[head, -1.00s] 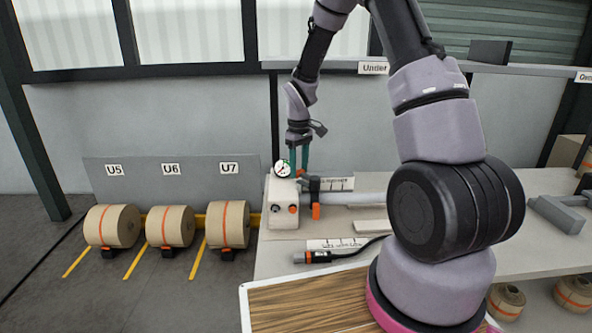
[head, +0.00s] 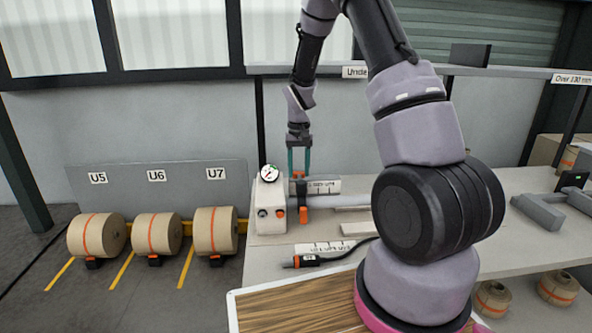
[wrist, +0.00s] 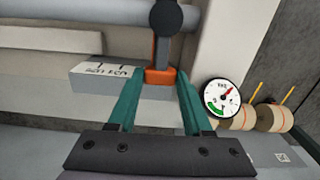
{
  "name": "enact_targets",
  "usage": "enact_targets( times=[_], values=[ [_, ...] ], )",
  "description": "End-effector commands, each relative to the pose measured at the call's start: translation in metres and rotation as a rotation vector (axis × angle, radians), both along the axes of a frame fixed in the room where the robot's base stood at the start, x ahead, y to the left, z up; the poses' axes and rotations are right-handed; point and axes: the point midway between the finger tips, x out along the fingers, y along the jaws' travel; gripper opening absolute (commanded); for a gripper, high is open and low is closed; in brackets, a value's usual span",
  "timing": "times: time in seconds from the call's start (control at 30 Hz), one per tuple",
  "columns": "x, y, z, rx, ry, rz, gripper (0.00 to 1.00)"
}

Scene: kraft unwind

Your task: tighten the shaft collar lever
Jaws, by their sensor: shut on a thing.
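The shaft collar (head: 300,188) is a black ring around the grey shaft (head: 340,201), right beside a white box. It also shows in the wrist view (wrist: 166,18) at the top. Its lever has an orange tip (wrist: 160,76), upright between my fingers in the wrist view. My gripper (wrist: 159,84), with teal fingers, is shut on the lever tip. In the head view my gripper (head: 299,166) points down just above the collar. The fingers partly hide the lever there.
A white box (head: 270,208) with knobs carries a round gauge (head: 269,173), which sits close to my right finger in the wrist view (wrist: 221,98). A black-and-orange cabled tool (head: 305,261) lies on the bench in front. Kraft rolls (head: 212,231) stand at left.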

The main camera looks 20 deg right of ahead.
Motion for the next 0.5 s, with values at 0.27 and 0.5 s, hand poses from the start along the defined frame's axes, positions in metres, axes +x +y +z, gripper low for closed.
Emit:
enact_targets(
  times=[0.27, 0.5],
  values=[
    [0.0009, -0.0021, 0.0012, 0.000, -0.004, -0.035, 0.00],
    [0.0007, -0.0028, 0.0012, 0.000, -0.004, -0.039, 0.00]
  ],
)
